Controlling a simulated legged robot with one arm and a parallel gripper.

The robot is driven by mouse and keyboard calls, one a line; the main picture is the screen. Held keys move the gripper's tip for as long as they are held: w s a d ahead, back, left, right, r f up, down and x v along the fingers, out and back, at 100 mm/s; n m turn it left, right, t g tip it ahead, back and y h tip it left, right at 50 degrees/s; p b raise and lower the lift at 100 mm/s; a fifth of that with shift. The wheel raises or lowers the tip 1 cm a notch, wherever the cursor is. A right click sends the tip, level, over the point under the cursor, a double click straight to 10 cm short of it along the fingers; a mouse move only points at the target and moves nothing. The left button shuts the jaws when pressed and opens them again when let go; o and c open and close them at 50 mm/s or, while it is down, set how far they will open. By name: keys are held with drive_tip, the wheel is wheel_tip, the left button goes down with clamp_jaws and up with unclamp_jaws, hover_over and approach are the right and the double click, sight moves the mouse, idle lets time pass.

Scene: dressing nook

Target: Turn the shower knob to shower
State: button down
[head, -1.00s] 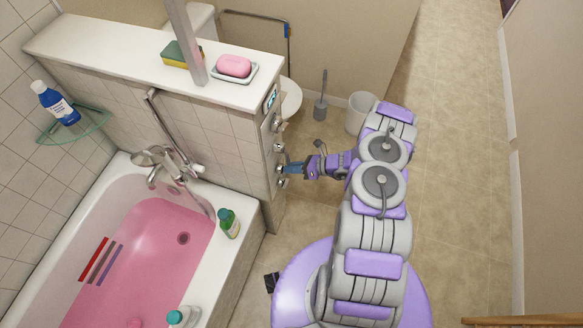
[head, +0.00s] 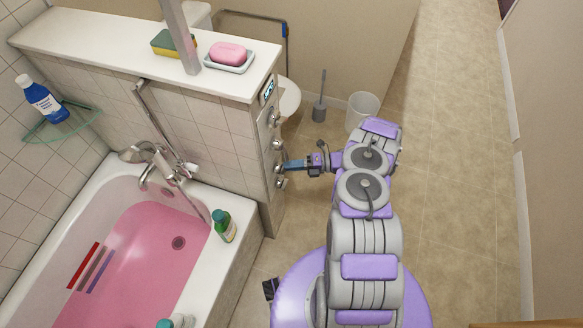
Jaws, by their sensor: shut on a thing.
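The shower control panel (head: 268,150) is a narrow metallic strip on the end face of the tiled half wall. It has a small lit display (head: 268,92) at the top and several knobs in a column below. My gripper (head: 286,166) reaches in from the right, about level, and is shut on a lower knob (head: 279,169) of the column. The fingers partly hide this knob, so its turn angle cannot be read. Another knob (head: 280,183) sits just below, and one (head: 277,144) sits above. Labels on the panel are too small to read.
The bathtub (head: 250,213) with pink water is at left, with a green bottle (head: 224,226) on its rim. A soap dish (head: 229,61) and sponge (head: 172,43) lie on the half wall's top. A bin (head: 362,108) and toilet brush (head: 320,108) stand behind. The floor at right is clear.

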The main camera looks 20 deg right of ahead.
drive_tip(key=shift+w+d+f+m+y, duration=0.1)
drive_tip(key=shift+f+m+y, duration=0.25)
drive_tip(key=shift+m, duration=0.65)
drive_tip(key=c, duration=1.2)
unclamp_jaws()
drive_tip(key=shift+o, duration=0.2)
